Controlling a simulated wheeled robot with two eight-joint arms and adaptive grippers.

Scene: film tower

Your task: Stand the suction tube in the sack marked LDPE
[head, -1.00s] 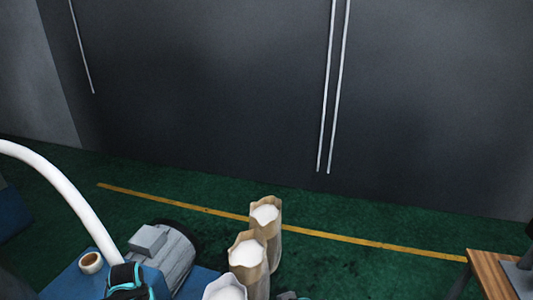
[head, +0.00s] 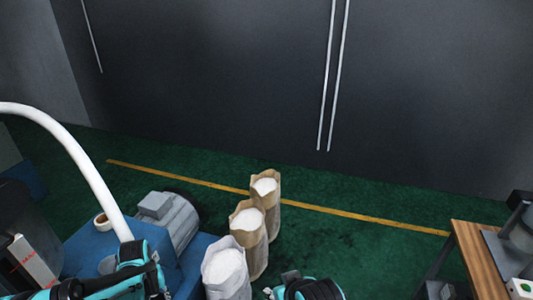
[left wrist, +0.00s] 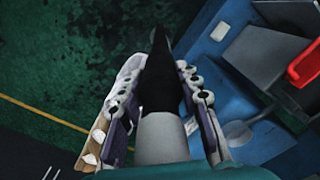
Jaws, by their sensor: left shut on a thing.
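The suction tube is a white curved hose (head: 75,150) in the head view, running down to my left gripper. In the left wrist view my left gripper (left wrist: 158,85) is shut on its pale section and black tapered end (left wrist: 160,80). Three open sacks of white material stand in a row to the right: a near white sack (head: 226,282), a middle brown sack (head: 255,255) and a far brown sack (head: 272,215). No marking is readable. The gripper is left of the sacks in the head view. My right arm (head: 310,288) shows at the bottom edge; its fingers cannot be made out.
A blue machine base with a grey motor (head: 175,222) and a brown-rimmed cup (head: 101,219) stands left of the sacks. A wooden table (head: 478,262) with equipment is at the right. Green floor (head: 350,250) lies open between the sacks and table. A dark wall closes the back.

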